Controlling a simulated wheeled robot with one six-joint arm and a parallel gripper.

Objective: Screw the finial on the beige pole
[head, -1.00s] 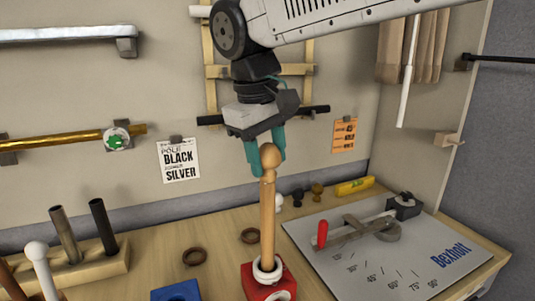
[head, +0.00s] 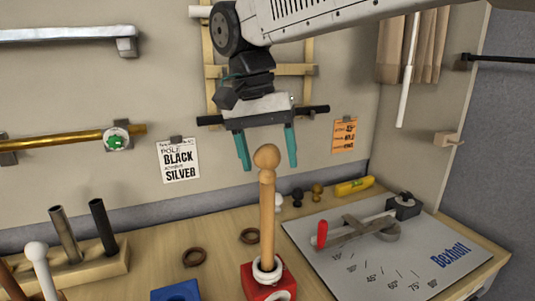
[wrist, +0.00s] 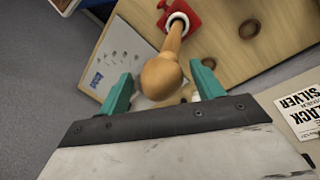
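The beige pole (head: 267,215) stands upright in a red holder (head: 262,279) on the table. A round wooden finial (head: 266,157) sits on top of the pole, looking slightly tilted in the head view. My gripper (head: 267,166) is open, its teal fingers apart on either side of and slightly above the finial. In the wrist view the finial (wrist: 161,78) lies between the two fingers (wrist: 164,88), touching neither as far as I can see. The joint between finial and pole is too small to judge.
A grey board (head: 376,262) with a red-handled tool lies on the right. Small finials (head: 298,197) and a yellow level (head: 354,186) are behind. A rack of poles (head: 84,262) and a blue block (head: 176,291) stand left. Dark rings (head: 194,257) lie on the table.

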